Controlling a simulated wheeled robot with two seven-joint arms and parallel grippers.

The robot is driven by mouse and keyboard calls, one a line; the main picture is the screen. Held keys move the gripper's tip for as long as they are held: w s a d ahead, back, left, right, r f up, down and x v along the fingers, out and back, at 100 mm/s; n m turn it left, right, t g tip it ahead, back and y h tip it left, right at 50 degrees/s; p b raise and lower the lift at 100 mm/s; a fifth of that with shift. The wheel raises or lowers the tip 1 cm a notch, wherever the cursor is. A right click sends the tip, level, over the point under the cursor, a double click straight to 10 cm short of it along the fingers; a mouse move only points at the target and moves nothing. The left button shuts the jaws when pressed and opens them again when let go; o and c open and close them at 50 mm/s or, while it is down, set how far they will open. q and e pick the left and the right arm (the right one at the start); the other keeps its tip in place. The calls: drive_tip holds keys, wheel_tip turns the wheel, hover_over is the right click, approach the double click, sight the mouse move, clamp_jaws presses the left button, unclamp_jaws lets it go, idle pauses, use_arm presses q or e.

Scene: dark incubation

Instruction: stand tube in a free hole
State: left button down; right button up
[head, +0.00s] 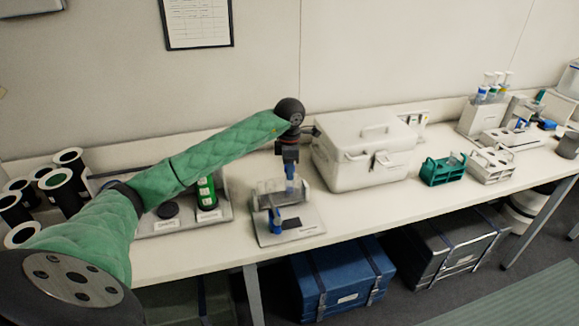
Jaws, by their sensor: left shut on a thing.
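My left gripper (290,160) is above the bench, over a small grey device with a clear-walled top (284,240). It is shut on a small blue thing (290,173), which seems to be the tube; its lower end is hard to make out against the clear walls. I cannot tell whether it touches the device. A teal rack (443,170) and a white rack (491,166) stand on the bench to the right. Their holes are too small to read. My right gripper is not in view.
A large white lidded box (362,150) stands between the device and the racks. Left of the device, a grey tray holds a green-labelled bottle (207,194). Several black cylinders (68,180) stand at far left. Bare bench (385,205) lies in front of the white box.

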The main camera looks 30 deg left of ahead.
use_arm(q)
drive_tip(key=shift+f, duration=0.15)
drive_tip(key=shift+f, duration=0.1)
drive_tip(key=c, duration=1.1)
unclamp_jaws()
drive_tip(key=shift+c, duration=0.2)
drive_tip(key=shift+o, duration=0.4)
